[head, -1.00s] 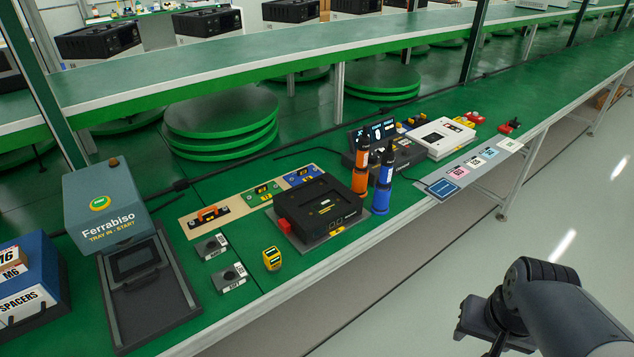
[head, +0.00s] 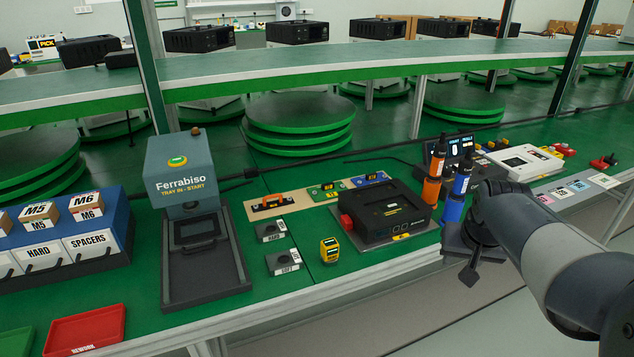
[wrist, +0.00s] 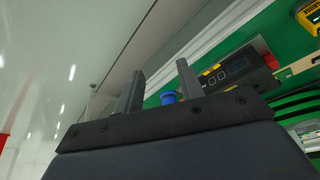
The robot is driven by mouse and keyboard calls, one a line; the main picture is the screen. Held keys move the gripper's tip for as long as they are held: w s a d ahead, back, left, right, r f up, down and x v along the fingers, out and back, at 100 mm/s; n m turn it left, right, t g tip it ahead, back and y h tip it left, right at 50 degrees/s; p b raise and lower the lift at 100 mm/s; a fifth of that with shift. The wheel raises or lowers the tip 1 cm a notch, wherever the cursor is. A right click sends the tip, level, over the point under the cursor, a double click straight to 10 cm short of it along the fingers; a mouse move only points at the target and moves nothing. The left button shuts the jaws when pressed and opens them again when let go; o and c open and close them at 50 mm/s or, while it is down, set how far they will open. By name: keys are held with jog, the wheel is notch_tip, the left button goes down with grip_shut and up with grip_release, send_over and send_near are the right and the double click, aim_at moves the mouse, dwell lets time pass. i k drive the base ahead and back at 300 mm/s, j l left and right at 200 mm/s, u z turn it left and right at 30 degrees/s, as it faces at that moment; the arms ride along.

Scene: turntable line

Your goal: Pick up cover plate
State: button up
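A dark flat plate with a raised rectangular frame (head: 195,232) lies in the grey tray (head: 233,275) below the Ferrabiso box; it may be the cover plate, but no label shows this. A black device (head: 388,210) sits on a fixture further right. My gripper (head: 468,268) is in front of the bench edge, right of the tray and well apart from it. In the wrist view my gripper's two fingers (wrist: 158,90) stand apart with nothing held; a blue cap (wrist: 168,98) shows beyond them.
An orange driver (head: 433,180) and a blue driver (head: 456,195) stand upright near my arm. Two grey blocks marked HARD (head: 270,231) and SOFT (head: 282,262) and a yellow gauge (head: 329,250) lie between tray and device. Blue bins (head: 70,235) and a red tray (head: 85,330) are left.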

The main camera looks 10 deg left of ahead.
aim_at(374, 177)
jog(key=i+l+u, duration=0.2)
jog(key=i+u, duration=0.2)
jog(key=i+l+u, duration=0.8)
jog(key=i+l, duration=0.1)
jog(key=l, duration=0.15)
jog(key=i+l, duration=0.15)
jog(key=l, duration=0.1)
